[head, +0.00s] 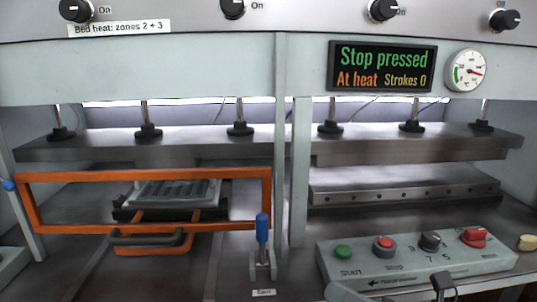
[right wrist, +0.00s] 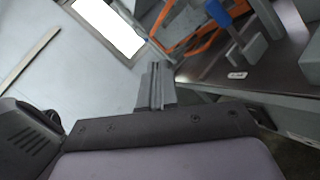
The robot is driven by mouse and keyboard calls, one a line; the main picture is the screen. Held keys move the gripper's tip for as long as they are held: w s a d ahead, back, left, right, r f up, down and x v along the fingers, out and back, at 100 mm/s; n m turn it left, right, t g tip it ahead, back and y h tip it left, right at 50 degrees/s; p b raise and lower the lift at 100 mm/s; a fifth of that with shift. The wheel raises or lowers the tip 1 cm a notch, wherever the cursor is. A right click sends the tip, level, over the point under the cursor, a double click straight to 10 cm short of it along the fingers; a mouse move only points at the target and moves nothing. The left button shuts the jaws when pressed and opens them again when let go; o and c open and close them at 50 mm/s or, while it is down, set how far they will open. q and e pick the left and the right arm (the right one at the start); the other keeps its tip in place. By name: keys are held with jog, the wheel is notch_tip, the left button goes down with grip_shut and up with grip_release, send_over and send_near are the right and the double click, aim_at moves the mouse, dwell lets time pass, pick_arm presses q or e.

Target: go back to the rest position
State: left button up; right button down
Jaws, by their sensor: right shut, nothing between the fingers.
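My right gripper (right wrist: 157,88) is shut and empty; its fingers meet in the middle of the right wrist view. In the head view only dark and grey parts of my right arm show at the bottom edge, below the control box (head: 415,262). The box carries a green start button (head: 344,252), a red stop button (head: 384,244), a black knob (head: 430,241) and a red switch (head: 473,236). The display (head: 382,66) reads "Stop pressed", "At heat" and "Strokes 0". My left gripper is not in view.
The press stands ahead with an orange guard frame (head: 146,174) at the left, in front of a ribbed tray (head: 175,192). A blue-handled lever (head: 262,230) stands upright at the centre. It also shows in the right wrist view (right wrist: 217,14), above the fingers. A gauge (head: 466,70) is at upper right.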

jog(key=d+f+m+t+h+p, duration=0.1)
jog(key=d+f+m+t+h, duration=0.25)
jog(key=f+m+h, duration=0.65)
jog(key=d+f+m+t+h, duration=0.25)
jog(key=d+f+m, duration=0.2)
jog(key=m, duration=1.25)
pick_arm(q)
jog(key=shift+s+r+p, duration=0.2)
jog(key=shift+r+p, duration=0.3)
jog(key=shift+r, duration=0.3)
pick_arm(e)
jog(key=s+d+f+m+g+h, duration=0.1)
jog(key=s+f+m+g+h, duration=0.2)
jog(key=s+f+m+g, duration=0.3)
jog(key=s+f+m, duration=0.5)
jog(key=s+f, duration=0.1)
jog(key=f, duration=0.3)
jog(key=shift+s+d, duration=0.1)
